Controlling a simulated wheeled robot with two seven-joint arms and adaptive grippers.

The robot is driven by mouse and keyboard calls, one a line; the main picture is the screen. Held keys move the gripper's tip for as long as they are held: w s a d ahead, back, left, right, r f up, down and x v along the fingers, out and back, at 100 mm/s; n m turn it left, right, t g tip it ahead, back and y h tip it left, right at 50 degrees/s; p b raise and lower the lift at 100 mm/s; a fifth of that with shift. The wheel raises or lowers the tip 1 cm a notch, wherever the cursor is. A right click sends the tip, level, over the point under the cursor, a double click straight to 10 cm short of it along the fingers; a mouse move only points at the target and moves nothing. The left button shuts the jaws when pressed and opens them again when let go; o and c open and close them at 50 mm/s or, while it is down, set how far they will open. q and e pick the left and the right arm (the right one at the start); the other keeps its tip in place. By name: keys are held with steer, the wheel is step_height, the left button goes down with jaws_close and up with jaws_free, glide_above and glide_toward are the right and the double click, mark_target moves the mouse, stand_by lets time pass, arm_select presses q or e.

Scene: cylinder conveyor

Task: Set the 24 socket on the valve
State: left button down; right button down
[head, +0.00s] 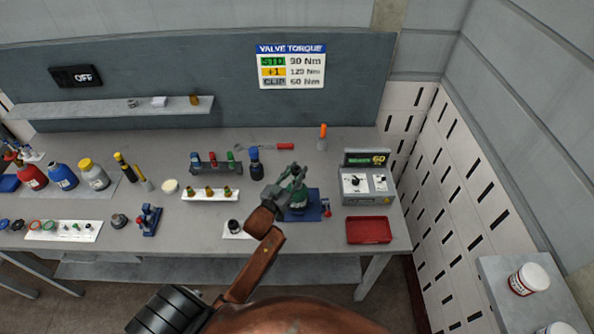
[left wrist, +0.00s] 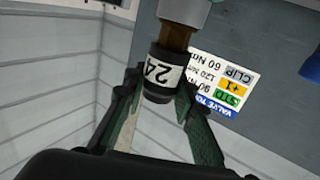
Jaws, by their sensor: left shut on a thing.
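The 24 socket (left wrist: 162,74), black with a white band marked 24, is between the fingers of my left gripper (left wrist: 160,95), which is shut on it. A brass valve (left wrist: 177,36) meets the socket's open end in the left wrist view; how far it sits inside I cannot tell. In the head view my left gripper (head: 291,176) is over the green cylinder (head: 297,198) on a blue base (head: 309,211). The socket and valve are not clear there. My right gripper is out of view.
A control box (head: 368,186) with a display reading 60 and a red tray (head: 369,230) stand to the right. A rack of coloured-top tools (head: 215,167) and a white tray of brass pieces (head: 211,195) are to the left. A red-handled wrench (head: 265,147) lies behind.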

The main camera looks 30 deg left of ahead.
arm_select(q)
steer(key=shift+f+b, duration=0.5)
steer(key=shift+f, duration=0.4)
steer(key=c, duration=1.6)
jaws_free()
steer(key=shift+o, duration=0.4)
steer(key=shift+f, duration=0.1)
steer(key=shift+r+p, duration=0.75)
steer(key=shift+r, duration=0.05)
step_height(320, 180, up, 5)
steer(key=p, duration=0.4)
steer(key=shift+f+p, duration=0.2)
steer(key=shift+p, duration=0.15)
